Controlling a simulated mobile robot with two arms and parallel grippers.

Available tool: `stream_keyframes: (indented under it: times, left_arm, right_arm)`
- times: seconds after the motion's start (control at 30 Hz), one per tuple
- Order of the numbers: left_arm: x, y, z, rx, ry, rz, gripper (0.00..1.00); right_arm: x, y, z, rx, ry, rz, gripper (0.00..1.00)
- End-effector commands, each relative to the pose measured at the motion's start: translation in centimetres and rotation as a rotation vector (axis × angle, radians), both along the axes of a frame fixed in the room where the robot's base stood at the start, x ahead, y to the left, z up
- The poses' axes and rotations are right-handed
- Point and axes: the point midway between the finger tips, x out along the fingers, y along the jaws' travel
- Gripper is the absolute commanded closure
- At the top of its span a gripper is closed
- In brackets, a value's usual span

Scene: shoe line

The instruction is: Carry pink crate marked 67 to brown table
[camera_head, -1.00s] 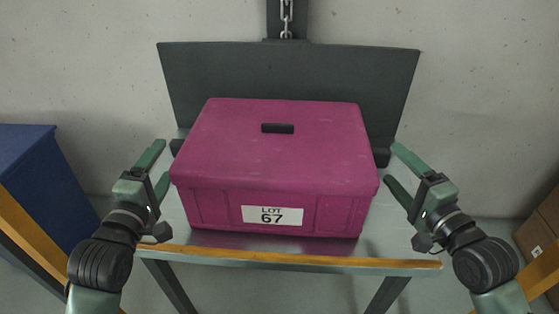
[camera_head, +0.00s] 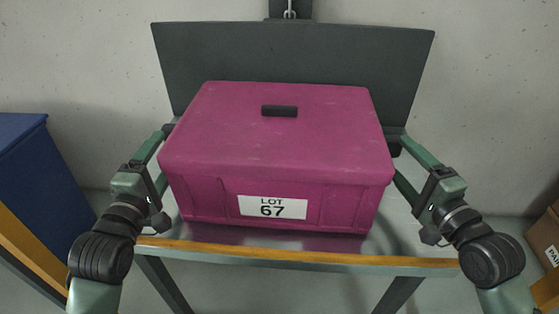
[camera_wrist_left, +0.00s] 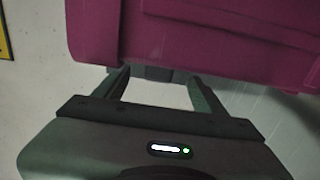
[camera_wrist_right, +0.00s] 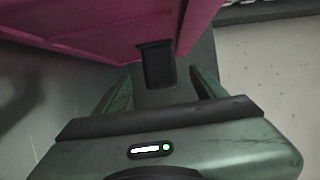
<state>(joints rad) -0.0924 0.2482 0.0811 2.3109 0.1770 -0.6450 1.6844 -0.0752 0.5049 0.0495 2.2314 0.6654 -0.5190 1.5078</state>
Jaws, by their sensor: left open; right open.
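The pink crate (camera_head: 285,145) sits shut and upright, with a white "LOT 67" label (camera_head: 272,207) on its front. My left gripper (camera_head: 161,158) is open at the crate's left side. In the left wrist view, a dark handle (camera_wrist_left: 155,73) shows at the far end between its fingers. My right gripper (camera_head: 408,162) is open at the right side. In the right wrist view, the crate's dark side handle (camera_wrist_right: 157,65) shows between or just beyond its fingers. I cannot tell whether either gripper touches a handle. No brown table is in view.
The crate stands on a grey stand with an orange front edge (camera_head: 290,253). A dark upright panel (camera_head: 290,55) rises behind it. A blue box (camera_head: 40,170) is at the left, and a brown carton (camera_head: 545,240) is at the right edge.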

Motion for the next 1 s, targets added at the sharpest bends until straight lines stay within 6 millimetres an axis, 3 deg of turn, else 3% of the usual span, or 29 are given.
stream_keyframes:
  times: [0.23, 0.63, 1.0]
  left_arm:
    - [1.3, 0.0, 0.1, 0.001, -0.001, 0.000, 0.29]
    - [6.9, -0.3, 0.1, 0.001, -0.001, 0.000, 0.29]
    - [7.8, -0.4, 0.0, 0.000, -0.001, 0.000, 0.29]
  right_arm:
    - [1.2, 0.4, 0.1, 0.003, -0.001, -0.001, 0.29]
    - [6.5, 2.3, 0.0, 0.001, -0.001, 0.000, 0.29]
    - [7.4, 2.7, 0.0, 0.000, 0.000, 0.000, 0.29]
